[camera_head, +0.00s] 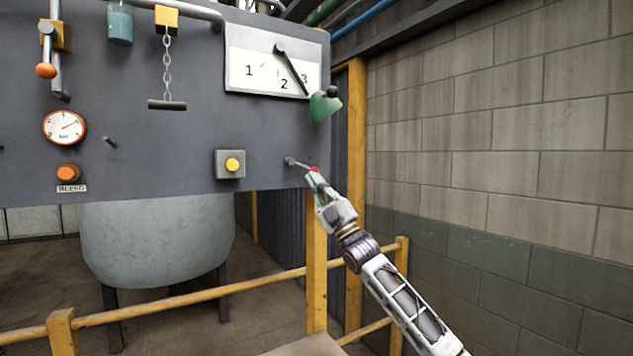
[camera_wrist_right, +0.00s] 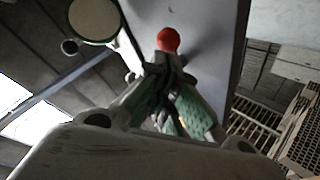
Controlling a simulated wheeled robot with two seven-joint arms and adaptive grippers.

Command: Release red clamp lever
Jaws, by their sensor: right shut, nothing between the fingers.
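The red clamp lever (camera_head: 299,164) sticks out of the grey panel near its lower right corner, with a grey pivot and a red tip. Its red ball (camera_wrist_right: 168,40) shows in the right wrist view, just beyond my fingertips. My right gripper (camera_head: 317,179) is at the lever's red end and partly covers it. In the right wrist view my gripper (camera_wrist_right: 165,75) has its green-padded fingers closed together with nothing held. I cannot tell whether the fingers touch the ball. My left gripper is not in view.
A green fitting (camera_head: 321,106) sits above my right gripper, under the scale plate (camera_head: 272,60). A yellow button box (camera_head: 231,164) is left of the lever. A yellow railing (camera_head: 180,300) crosses below. A block wall (camera_head: 500,120) stands at right.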

